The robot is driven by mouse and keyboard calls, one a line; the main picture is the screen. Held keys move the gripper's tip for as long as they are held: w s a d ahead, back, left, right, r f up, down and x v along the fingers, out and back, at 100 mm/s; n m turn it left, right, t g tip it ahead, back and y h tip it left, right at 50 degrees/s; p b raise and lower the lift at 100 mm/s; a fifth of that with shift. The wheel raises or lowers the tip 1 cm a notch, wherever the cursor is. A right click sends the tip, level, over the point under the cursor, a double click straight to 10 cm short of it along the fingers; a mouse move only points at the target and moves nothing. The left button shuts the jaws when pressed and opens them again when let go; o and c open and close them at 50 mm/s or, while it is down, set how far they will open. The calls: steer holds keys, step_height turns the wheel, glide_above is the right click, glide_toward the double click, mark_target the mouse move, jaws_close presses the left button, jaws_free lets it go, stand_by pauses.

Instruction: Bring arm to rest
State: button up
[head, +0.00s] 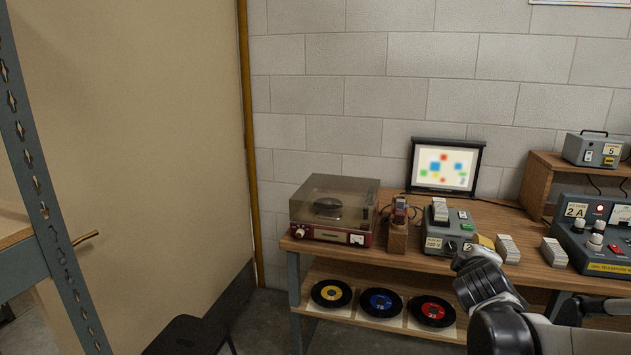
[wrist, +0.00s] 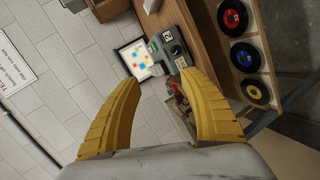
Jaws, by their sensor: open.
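My gripper (wrist: 160,88) shows in the wrist view as two yellow ribbed fingers spread wide apart, with nothing between their tips. In the head view my grey arm reaches in from the lower right, and its end (head: 481,246) is in front of the wooden bench (head: 400,257), overlapping the grey switch box (head: 437,240) in the picture. A bit of yellow finger shows there. I cannot tell the gap between the gripper and the bench from this angle.
A record player (head: 335,210) with a smoky lid stands at the bench's left end. A small screen (head: 444,166) leans at the back wall. A grey control box (head: 590,235) is on the right. Records (head: 381,302) lie on the lower shelf. A black stool (head: 187,337) stands at lower left.

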steer(key=s+a+f+m+g+y, duration=0.2)
steer(key=s+a, duration=0.3)
steer(key=s, duration=0.3)
steer(key=s+a+f+m+g+y, duration=0.1)
steer(key=s+a+f+m+y, duration=0.1)
steer(key=s+a, duration=0.4)
steer(key=s+a+f+m+g+y, duration=0.2)
steer(key=s+a+m, duration=0.3)
steer(key=s, duration=0.7)
steer(key=shift+a+f+m+g, duration=0.15)
steer(key=shift+f+m+g, duration=0.15)
steer(key=shift+f+m, duration=0.3)
steer(key=shift+w, duration=0.15)
